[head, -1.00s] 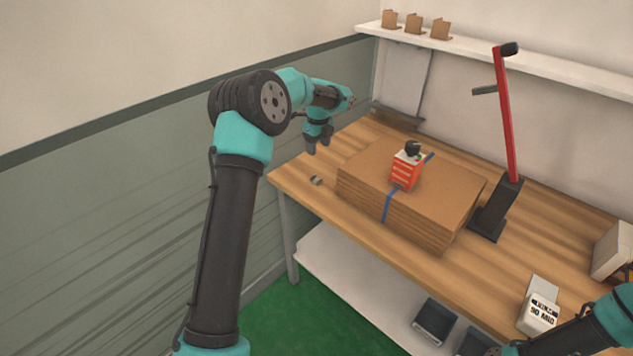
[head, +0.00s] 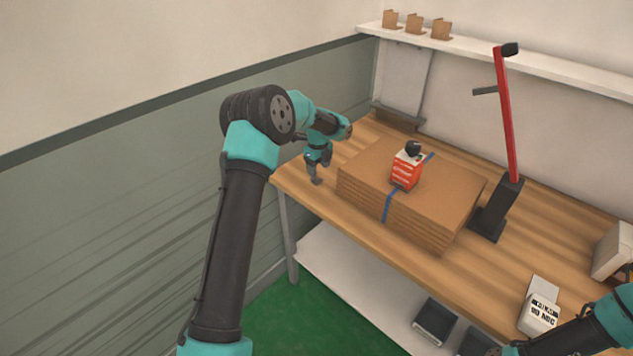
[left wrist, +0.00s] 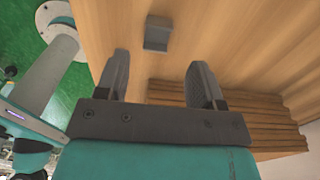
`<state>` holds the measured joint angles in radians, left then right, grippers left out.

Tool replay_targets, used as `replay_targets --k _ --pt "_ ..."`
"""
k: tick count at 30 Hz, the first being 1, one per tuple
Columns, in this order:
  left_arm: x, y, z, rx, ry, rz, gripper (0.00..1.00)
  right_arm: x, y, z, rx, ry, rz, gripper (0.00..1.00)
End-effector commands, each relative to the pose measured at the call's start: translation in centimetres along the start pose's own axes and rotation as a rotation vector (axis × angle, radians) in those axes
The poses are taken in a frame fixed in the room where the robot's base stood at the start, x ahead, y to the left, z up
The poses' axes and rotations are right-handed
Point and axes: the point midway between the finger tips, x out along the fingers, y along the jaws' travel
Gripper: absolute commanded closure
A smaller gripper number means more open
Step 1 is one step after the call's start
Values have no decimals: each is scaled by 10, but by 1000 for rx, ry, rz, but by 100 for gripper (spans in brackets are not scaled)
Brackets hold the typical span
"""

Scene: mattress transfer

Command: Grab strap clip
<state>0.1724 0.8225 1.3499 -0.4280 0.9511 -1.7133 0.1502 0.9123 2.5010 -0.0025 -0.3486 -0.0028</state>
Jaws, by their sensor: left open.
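The strap clip, a small grey block (left wrist: 157,33), lies on the wooden table just ahead of my left gripper (left wrist: 160,75) in the left wrist view. The two fingers are apart with nothing between them, and the clip sits beyond their tips. In the head view my left gripper (head: 316,181) points down at the table's left end, beside the cardboard stack. It hides the clip there. A blue strap (head: 387,207) runs over the stack.
The flat cardboard stack (head: 350,183) stands right of my left gripper, with a red-and-white box (head: 406,171) on top. A red-poled tool (head: 504,120) stands behind it to the right. A white labelled box (head: 540,312) sits near the front edge.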

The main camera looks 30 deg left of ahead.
Motion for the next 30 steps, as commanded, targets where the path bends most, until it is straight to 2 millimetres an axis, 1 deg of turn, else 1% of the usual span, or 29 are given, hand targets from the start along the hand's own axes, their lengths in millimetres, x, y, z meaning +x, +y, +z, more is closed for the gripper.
replay_targets --k 5,9,12,15,28,30 --pt "19 3 3 0 1 3 38 0 0 0 0 0 0 100" --pt "39 5 5 0 1 4 38 0 0 0 0 0 0 100" --pt "47 5 5 -1 0 1 38 0 0 0 0 0 0 100" --pt "50 4 5 -1 0 1 38 0 0 0 0 0 0 100" --pt "50 4 5 -1 0 1 38 0 0 0 0 0 0 100" --pt "50 4 5 -1 0 1 45 0 0 0 0 0 0 100"
